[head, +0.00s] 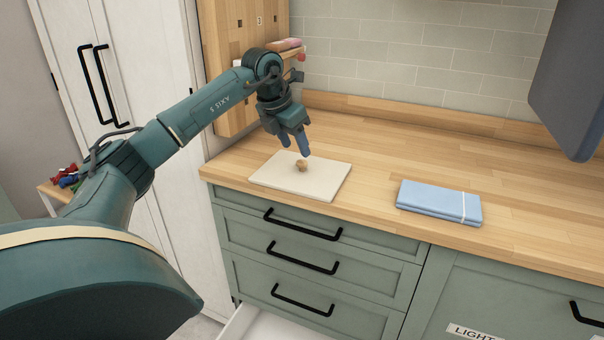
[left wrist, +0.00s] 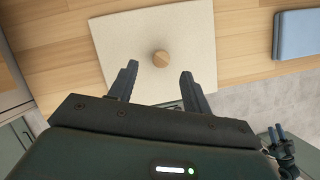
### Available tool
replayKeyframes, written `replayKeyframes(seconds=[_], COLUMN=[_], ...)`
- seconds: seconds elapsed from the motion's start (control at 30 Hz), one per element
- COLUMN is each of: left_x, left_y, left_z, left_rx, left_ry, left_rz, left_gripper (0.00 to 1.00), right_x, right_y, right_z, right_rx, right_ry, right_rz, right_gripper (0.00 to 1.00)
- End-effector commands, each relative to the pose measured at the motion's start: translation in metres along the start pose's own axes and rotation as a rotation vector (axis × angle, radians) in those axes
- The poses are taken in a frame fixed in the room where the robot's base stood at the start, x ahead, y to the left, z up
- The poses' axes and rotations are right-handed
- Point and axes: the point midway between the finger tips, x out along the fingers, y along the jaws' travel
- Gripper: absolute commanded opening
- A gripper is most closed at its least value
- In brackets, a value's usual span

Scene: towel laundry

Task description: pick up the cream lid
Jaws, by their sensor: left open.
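The cream lid (head: 318,181) is a flat square panel with a round wooden knob (head: 301,165) at its middle. It lies flat on the wooden counter near the left end. It also shows in the left wrist view (left wrist: 120,45), with its knob (left wrist: 161,59). My left gripper (head: 294,149) is open and empty above the lid, fingers pointing down. In the left wrist view its fingers (left wrist: 157,80) stand apart, with the knob beyond the gap between them. My right gripper is not clearly seen in the head view.
A folded light blue towel (head: 438,202) with a white band lies on the wooden counter (head: 375,148) right of the lid. A wooden panel with a shelf (head: 230,60) stands at the back left. A drawer (head: 262,325) is open below. The counter's middle is clear.

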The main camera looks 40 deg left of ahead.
Motion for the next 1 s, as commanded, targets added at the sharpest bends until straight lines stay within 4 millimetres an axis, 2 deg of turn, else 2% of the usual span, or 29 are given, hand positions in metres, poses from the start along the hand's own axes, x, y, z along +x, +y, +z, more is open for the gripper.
replayKeyframes(seconds=[0.33,0.63,1.0], left_x=[0.046,0.051,0.051], left_y=[-0.003,-0.003,-0.002], left_z=[-0.001,-0.001,-0.001], left_rx=[0.001,0.002,0.001], left_ry=[0.002,0.000,0.000], left_rz=[-0.001,-0.001,-0.001], left_gripper=[0.49,0.49,0.19], right_x=[0.000,0.000,0.000], right_y=[0.000,0.000,0.000], right_z=[0.000,0.000,0.000], right_rx=[-0.001,-0.001,-0.001], right_ry=[0.000,0.001,0.002], right_rz=[0.001,0.001,0.001], right_gripper=[0.36,0.36,0.36])
